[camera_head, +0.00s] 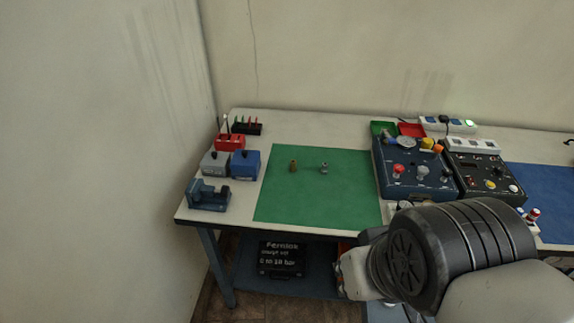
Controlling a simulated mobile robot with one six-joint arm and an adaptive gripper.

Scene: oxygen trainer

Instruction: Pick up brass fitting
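A small brass-coloured fitting (293,166) stands on the green mat (312,205), left of the mat's middle. A small grey metal fitting (323,169) is on the mat to its right, apart from it. My arm fills the lower right of the view, in front of the table's front edge. My gripper's fingers cannot be made out, so I cannot see whether it is open or shut. Nothing covers the brass fitting.
Left of the mat are a vise (208,197), a blue box (245,165), a grey box (214,164) and a red box (230,142). A blue control panel (408,178) stands right of the mat. The mat's front half is clear.

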